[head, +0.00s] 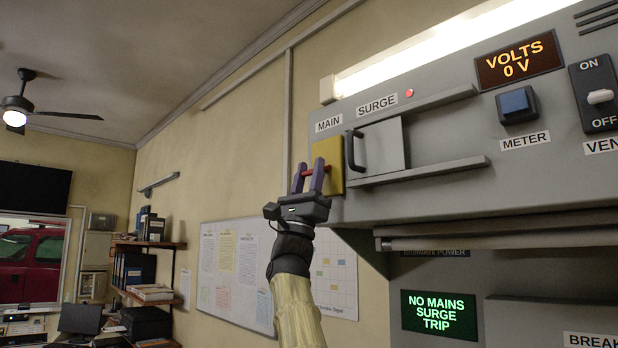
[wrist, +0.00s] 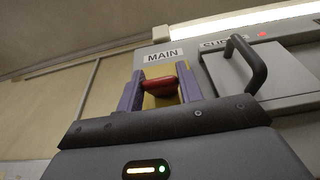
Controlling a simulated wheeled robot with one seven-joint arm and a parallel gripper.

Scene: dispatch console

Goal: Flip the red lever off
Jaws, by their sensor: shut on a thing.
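The red lever (wrist: 158,84) sits on a yellow plate (head: 332,158) under the MAIN label at the left end of the grey console. In the head view the lever (head: 318,171) shows as a short red bar between my fingers. My gripper (head: 313,176) is at the lever from below, with its two purple fingers on either side of it. In the wrist view my gripper (wrist: 157,88) has the red handle between its fingers, shut on it. The lever's base is partly hidden by my gripper.
A sliding grey cover (head: 383,146) with a black handle (head: 355,150) is close to the right, under the SURGE label. A small red light (head: 409,93) glows above. The volts display (head: 518,60) reads 0 V. A green screen (head: 439,316) reads NO MAINS SURGE TRIP. Left is free.

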